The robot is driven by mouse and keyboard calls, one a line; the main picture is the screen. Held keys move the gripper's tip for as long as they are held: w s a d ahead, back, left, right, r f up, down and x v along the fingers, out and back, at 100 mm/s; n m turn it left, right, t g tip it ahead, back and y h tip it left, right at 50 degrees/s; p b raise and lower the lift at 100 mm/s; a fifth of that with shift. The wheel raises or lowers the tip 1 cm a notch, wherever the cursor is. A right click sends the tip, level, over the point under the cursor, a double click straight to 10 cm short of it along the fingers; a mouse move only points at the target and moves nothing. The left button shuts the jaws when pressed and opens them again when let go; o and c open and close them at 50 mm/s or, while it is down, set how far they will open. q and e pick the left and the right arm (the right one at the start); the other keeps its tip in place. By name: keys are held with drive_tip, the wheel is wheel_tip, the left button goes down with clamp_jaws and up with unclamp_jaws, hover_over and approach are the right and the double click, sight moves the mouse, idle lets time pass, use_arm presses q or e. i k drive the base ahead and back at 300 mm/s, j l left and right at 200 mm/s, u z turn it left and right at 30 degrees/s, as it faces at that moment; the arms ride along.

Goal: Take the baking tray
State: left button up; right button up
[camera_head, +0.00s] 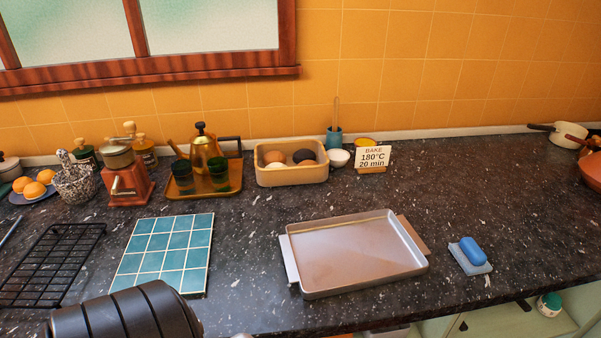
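The baking tray (355,252) is a shallow, silver-grey metal rectangle lying flat on the dark countertop (258,290), right of the picture's middle. It is empty and sits slightly turned, close to the front edge. A pale flat handle (289,259) sticks out on its left side and a browner one (413,236) on its right side. Neither of my grippers is in view.
Left of the tray are a blue tiled trivet (165,253) and a black wire rack (50,262). A blue sponge on a grey holder (470,268) lies right of it.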

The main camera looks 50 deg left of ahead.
sight(326, 257)
drive_tip(key=u, duration=1.1)
